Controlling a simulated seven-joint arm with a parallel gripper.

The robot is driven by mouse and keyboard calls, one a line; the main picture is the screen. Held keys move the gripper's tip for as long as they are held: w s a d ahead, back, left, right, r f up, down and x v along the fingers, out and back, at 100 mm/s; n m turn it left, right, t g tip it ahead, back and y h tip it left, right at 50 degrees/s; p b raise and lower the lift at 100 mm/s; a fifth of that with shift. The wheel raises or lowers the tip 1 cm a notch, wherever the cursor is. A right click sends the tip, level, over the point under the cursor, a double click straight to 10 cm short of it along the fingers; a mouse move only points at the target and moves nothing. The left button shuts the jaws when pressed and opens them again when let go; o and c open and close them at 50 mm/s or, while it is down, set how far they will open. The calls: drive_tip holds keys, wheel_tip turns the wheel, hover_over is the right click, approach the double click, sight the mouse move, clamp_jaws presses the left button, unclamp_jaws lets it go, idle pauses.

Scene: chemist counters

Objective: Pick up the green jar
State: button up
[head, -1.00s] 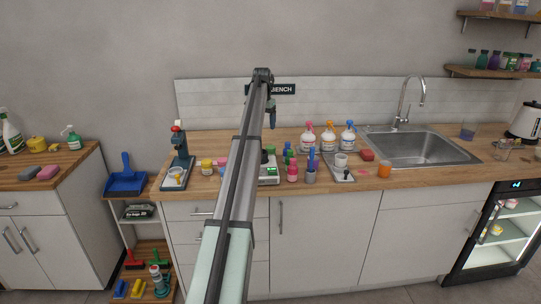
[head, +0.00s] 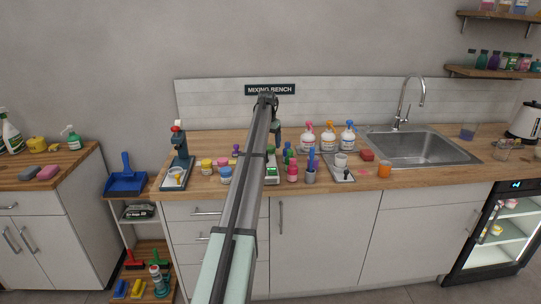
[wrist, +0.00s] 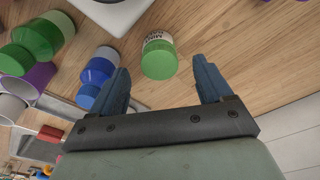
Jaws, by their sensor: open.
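The green jar (wrist: 159,58), with a green lid and a pale printed label, stands on the wooden counter in the wrist view. It appears ahead of and between the fingers of my gripper (wrist: 161,68). The fingers are open, with nothing held between them. In the head view my gripper (head: 276,132) hangs above the middle of the mixing bench, partly behind my arm. I cannot pick out the green jar there; my arm covers part of that area.
The sink (head: 415,148) is farther right.

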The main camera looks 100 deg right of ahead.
sight(270, 147)
drive_tip(key=f, duration=0.4)
drive_tip(key=shift+s+d+f, duration=0.2)
drive_tip(key=shift+d, duration=0.1)
drive_tip(key=c, duration=1.2)
drive_tip(key=shift+r, duration=0.1)
drive_tip(key=shift+c, duration=0.2)
